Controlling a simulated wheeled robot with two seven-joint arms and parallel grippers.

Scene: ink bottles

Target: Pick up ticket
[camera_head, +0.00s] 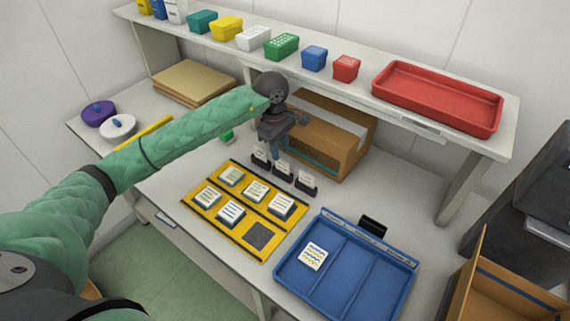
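Three small white tickets stand upright in black holders behind the yellow tray: a left one (260,154), a middle one (283,166) and a right one (306,179). My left gripper (279,153) points down just above and behind the left and middle tickets. Its fingers are small and partly merge with the tickets, so I cannot tell their opening or any contact. The yellow tray (224,222) holds several square white-topped pieces with dark lines, and one dark slot is empty. A white square piece with coloured lines (313,256) lies in the left compartment of the blue tray (345,286). My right gripper is out of view.
A cardboard box (322,140) stands close behind the gripper. A shelf above carries several coloured boxes and a red tray (437,97). A black stand (373,226) is behind the blue tray. An open carton (500,295) is at lower right.

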